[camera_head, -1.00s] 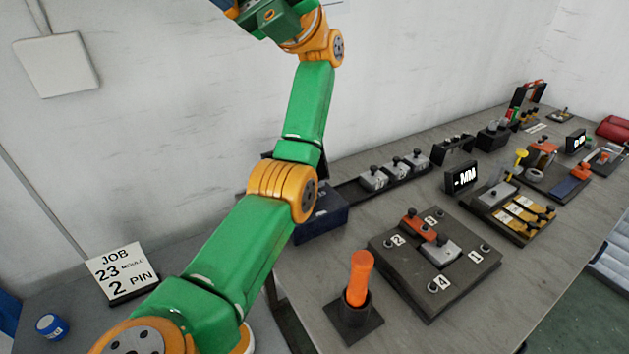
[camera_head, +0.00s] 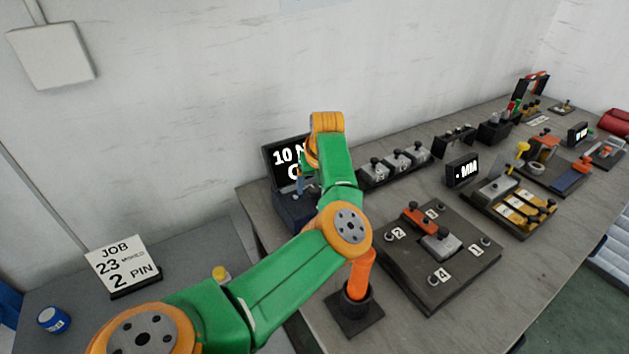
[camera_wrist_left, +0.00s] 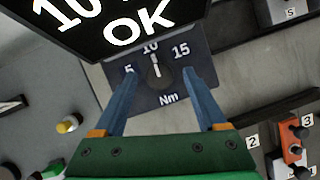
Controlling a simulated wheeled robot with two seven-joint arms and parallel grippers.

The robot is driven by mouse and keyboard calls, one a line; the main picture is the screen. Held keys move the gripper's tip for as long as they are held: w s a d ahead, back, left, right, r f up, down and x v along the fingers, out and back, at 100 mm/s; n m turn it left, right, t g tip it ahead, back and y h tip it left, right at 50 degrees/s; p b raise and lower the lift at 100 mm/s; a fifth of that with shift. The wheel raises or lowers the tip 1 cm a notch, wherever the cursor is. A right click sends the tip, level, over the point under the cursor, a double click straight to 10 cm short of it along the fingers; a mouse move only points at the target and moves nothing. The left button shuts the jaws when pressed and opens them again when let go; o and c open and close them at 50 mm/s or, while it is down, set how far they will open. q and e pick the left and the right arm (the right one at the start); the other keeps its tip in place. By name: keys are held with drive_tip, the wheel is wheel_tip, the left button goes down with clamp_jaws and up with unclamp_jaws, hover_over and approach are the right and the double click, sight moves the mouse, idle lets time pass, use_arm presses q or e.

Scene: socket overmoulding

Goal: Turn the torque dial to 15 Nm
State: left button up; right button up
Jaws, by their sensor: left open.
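The torque dial (camera_wrist_left: 157,72) is a dark round knob on a dark plate marked 5, 10, 15 and Nm; its pointer is at 10. The display (camera_wrist_left: 110,25) above it reads 10 and OK; in the head view the display (camera_head: 277,165) is partly covered by my arm. My left gripper (camera_wrist_left: 161,74) is open, its two blue fingers on either side of the dial in the picture, with nothing between them; I cannot tell whether they reach its height. In the head view only a bit of a finger shows beside my forearm. My right gripper is not in view.
An orange-handled tool (camera_head: 362,275) stands in a holder beneath my left arm. To its right is a fixture plate (camera_head: 440,290) with numbered posts. A row of grey blocks (camera_head: 398,161) sits right of the display. A job sign (camera_head: 122,265) stands at left.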

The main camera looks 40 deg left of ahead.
use_arm(q)
drive_tip(key=shift+f, duration=0.15)
clamp_jaws()
drive_tip(key=m+b, duration=0.1)
drive_tip(key=m+t+b, duration=0.1)
drive_tip(key=b, duration=0.1)
drive_tip(key=shift+s+a+f+m+h, duration=0.1)
drive_tip(key=shift+f+m+h, duration=0.05)
drive_tip(key=shift+m+h, duration=0.2)
drive_tip(key=m+h+b, duration=0.1)
drive_tip(key=m+b, duration=0.2)
drive_tip(key=m, duration=0.1)
drive_tip(key=shift+s+a+t, duration=0.1)
drive_tip(key=shift+t, duration=0.3)
drive_tip(key=shift+a+m+h+b, duration=0.1)
drive_tip(key=shift+m+h+b, duration=0.45)
drive_tip(key=shift+m+b, duration=0.5)
drive_tip(key=shift+r+m+h, duration=0.2)
drive_tip(key=shift+m+h, duration=0.3)
drive_tip(key=shift+m, duration=0.8)
drive_tip(key=shift+m+b, duration=0.3)
